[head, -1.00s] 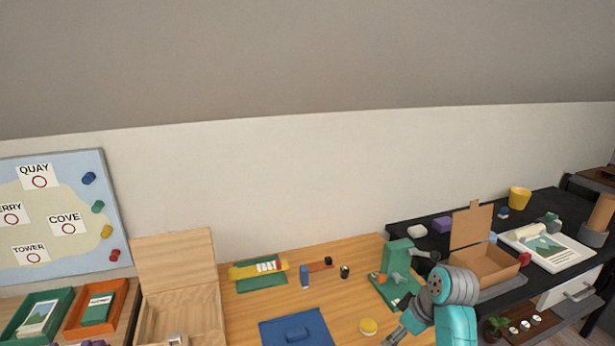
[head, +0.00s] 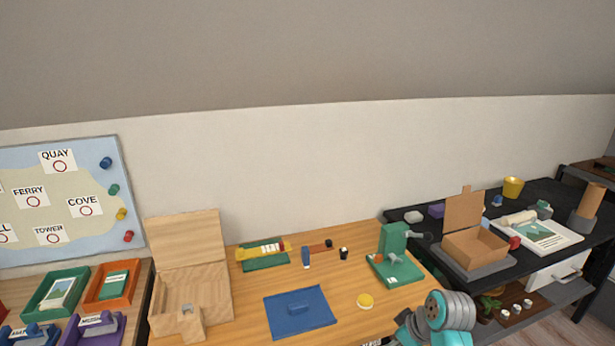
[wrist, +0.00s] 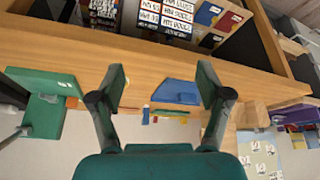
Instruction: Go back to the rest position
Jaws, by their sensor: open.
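My gripper (wrist: 162,88) is open and empty in the wrist view, its two dark fingers spread apart. The wooden table (head: 385,317) lies beyond it, with a blue mat (wrist: 176,91) showing between the fingers. In the head view my teal and grey arm is at the bottom right, in front of the table's right edge; the fingertips are not clearly seen there. Nothing is held.
A green stand (head: 393,243), a yellow disc (head: 365,300) and an open wooden box (head: 185,285) are on the table. A cardboard box (head: 476,249) stands on the black desk (head: 565,207) at right. Trays (head: 115,285) are at left.

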